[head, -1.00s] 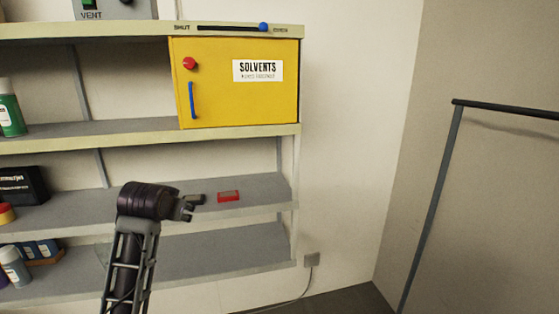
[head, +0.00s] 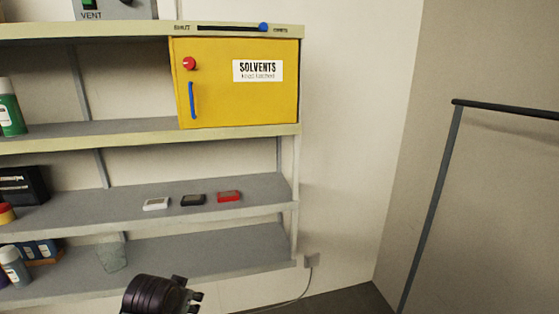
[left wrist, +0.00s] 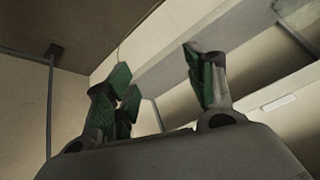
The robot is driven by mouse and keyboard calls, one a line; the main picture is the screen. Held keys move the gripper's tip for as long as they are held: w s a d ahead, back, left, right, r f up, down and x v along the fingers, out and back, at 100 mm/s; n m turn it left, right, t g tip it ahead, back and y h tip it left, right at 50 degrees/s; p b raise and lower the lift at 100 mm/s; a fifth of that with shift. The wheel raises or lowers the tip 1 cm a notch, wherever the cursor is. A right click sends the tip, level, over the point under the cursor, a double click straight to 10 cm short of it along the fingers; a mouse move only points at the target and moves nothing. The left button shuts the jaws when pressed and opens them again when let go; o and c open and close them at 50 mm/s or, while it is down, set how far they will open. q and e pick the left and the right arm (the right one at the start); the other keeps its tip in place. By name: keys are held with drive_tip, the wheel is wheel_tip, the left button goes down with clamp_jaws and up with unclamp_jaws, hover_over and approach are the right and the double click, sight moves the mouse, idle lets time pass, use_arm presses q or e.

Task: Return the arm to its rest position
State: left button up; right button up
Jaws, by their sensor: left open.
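My left gripper (head: 196,302) is at the bottom of the head view, below and in front of the shelves, with its fingertips pointing right. It holds nothing that I can see. In the left wrist view its green-padded fingers (left wrist: 165,85) stand apart with an empty gap between them. My right gripper is in neither view.
A white case (head: 156,204), a black case (head: 193,200) and a red case (head: 229,196) lie in a row on a grey shelf (head: 265,186). A clear cup (head: 112,256) stands on the shelf below. A yellow solvents cabinet (head: 235,100) is above.

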use_arm(q)
drive_tip(key=s+d+f+g+h, duration=0.1)
drive_tip(key=s+d+f+g, duration=0.1)
drive_tip(key=s+f, duration=0.6)
drive_tip(key=s+d+f+g, duration=0.2)
drive_tip(key=s+f, duration=0.2)
drive_tip(key=s, duration=0.8)
wheel_tip(320, 180, down, 33)
drive_tip(key=s+b, duration=0.1)
drive_tip(key=s, duration=0.1)
drive_tip(key=s+a+f+g, duration=0.1)
drive_tip(key=s+a+f, duration=0.1)
drive_tip(key=s+f, duration=0.9)
drive_tip(key=s+a+f+g+b, duration=0.1)
drive_tip(key=s+a+f, duration=0.1)
drive_tip(key=s+f, duration=0.9)
drive_tip(key=shift+s+a, duration=0.25)
drive_tip(key=shift+a, duration=0.05)
drive_tip(key=shift+s+f, duration=0.1)
